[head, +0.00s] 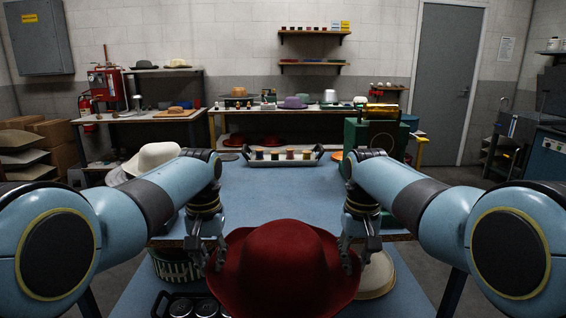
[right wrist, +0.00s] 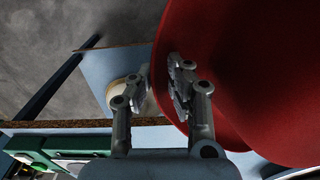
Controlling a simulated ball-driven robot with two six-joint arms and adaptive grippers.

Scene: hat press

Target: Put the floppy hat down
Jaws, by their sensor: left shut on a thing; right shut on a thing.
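A red floppy hat (head: 285,262) with a rounded crown and wide brim is held between my two grippers, low in the middle of the head view. My left gripper (head: 212,264) is shut on the left side of its brim. My right gripper (head: 350,266) is shut on the right side of its brim. In the right wrist view the red hat (right wrist: 262,70) fills the right side, with the brim at the fingers of my right gripper (right wrist: 160,88). The hat's underside is hidden.
A blue table (head: 280,190) lies ahead, with a clear middle. A tray of spools (head: 284,155) is at its far edge, a pale hat (head: 152,158) at left and a green machine (head: 372,138) at right. A lower shelf holds a basket (head: 176,267) and a cream hat (head: 377,277).

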